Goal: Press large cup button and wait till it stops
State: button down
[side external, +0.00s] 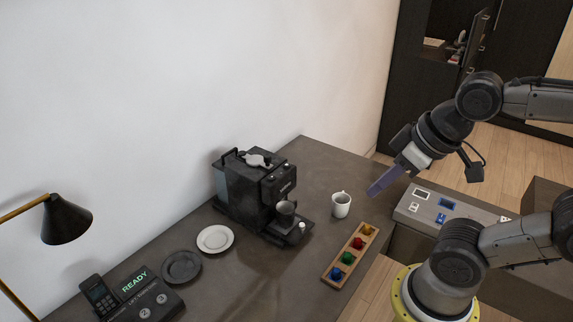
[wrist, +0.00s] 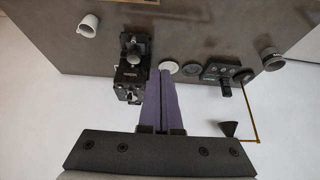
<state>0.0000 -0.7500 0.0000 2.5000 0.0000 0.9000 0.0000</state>
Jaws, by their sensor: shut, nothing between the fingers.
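A black coffee machine (side external: 245,195) stands at the back of the counter, and it also shows in the wrist view (wrist: 129,80). A dark control panel (side external: 152,303) at the front left shows a green READY display (side external: 134,281) and round buttons with small pale marks; I cannot tell which mark means the large cup. The panel shows small in the wrist view (wrist: 213,71). My gripper (side external: 373,192) has its purple fingers shut and empty, in the air right of the white cup, far from the panel.
A white cup (side external: 341,204) stands right of the machine. A wooden tray (side external: 336,272) holds several coloured capsules. A white saucer (side external: 215,239) and a dark saucer (side external: 181,267) lie left of the machine. A phone (side external: 99,295) and lamp (side external: 66,220) stand at the left.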

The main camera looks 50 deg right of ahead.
dwell(0.8)
jog(key=w+a+r+m+t+y, duration=0.2)
jog(key=w+r+m, duration=0.2)
jog(key=w+m, duration=0.35)
jog(key=w+a+r+m+t+y, duration=0.1)
jog(key=w+r+m+y, duration=0.15)
jog(key=w+m, duration=0.5)
jog(key=w+d+f+m+t+h, duration=0.1)
jog(key=w+d+f+m+h, duration=0.15)
jog(key=w+d+m, duration=0.8)
jog(key=w+d+f, duration=0.3)
jog(key=d+f, duration=0.3)
jog(key=f, duration=0.1)
jog(key=shift+w+d+n+g, duration=0.25)
jog(key=shift+w+n+g, duration=0.05)
jog(key=shift+n, duration=0.05)
